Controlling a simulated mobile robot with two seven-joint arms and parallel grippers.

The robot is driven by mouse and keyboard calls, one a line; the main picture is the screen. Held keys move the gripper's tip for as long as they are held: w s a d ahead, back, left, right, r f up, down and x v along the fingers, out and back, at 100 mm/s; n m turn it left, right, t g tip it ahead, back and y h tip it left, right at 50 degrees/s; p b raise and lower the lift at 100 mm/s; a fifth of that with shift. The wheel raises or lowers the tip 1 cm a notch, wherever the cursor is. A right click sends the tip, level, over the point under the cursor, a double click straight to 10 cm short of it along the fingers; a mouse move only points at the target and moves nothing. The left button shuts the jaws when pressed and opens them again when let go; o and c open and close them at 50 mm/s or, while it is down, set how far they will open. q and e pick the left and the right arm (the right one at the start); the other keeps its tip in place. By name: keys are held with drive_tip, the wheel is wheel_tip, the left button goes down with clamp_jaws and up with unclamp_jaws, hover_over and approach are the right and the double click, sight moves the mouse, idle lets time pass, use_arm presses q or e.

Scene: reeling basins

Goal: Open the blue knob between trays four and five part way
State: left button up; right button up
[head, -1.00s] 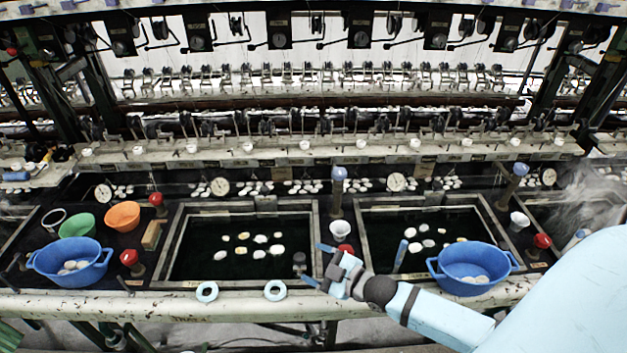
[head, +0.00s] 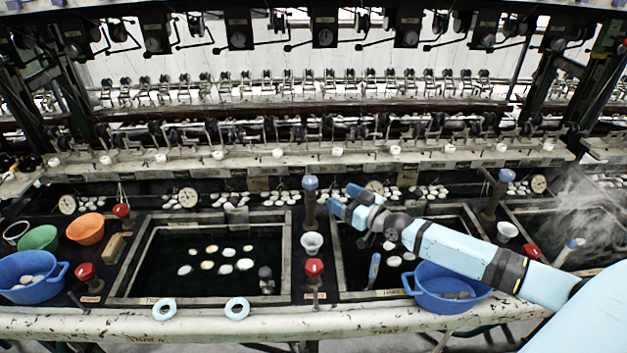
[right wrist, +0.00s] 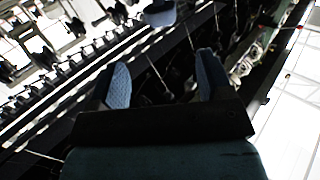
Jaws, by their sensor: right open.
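A blue knob (head: 310,182) tops a dark post between the two middle trays, behind a white cup. The left tray (head: 121,280) and right tray (head: 393,294) hold dark water and pale cocoons; I cannot read their numbers clearly. My right gripper (head: 342,197) is open and empty, just right of the knob, over the right tray's back left corner. In the right wrist view a blue knob (right wrist: 160,14) shows at the top, beyond and between the spread fingertips (right wrist: 162,72), and apart from them. My left gripper is not in view.
A white cup (head: 312,243) and a red knob (head: 314,267) stand in front of the blue one. Another blue knob (head: 506,175) stands farther right. A blue basin (head: 447,300) sits under my right forearm. Steam (head: 580,200) rises at the right.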

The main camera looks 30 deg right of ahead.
sight(316, 183)
drive_tip(key=x, duration=1.2)
drive_tip(key=shift+a, duration=0.15)
drive_tip(key=shift+c, duration=0.5)
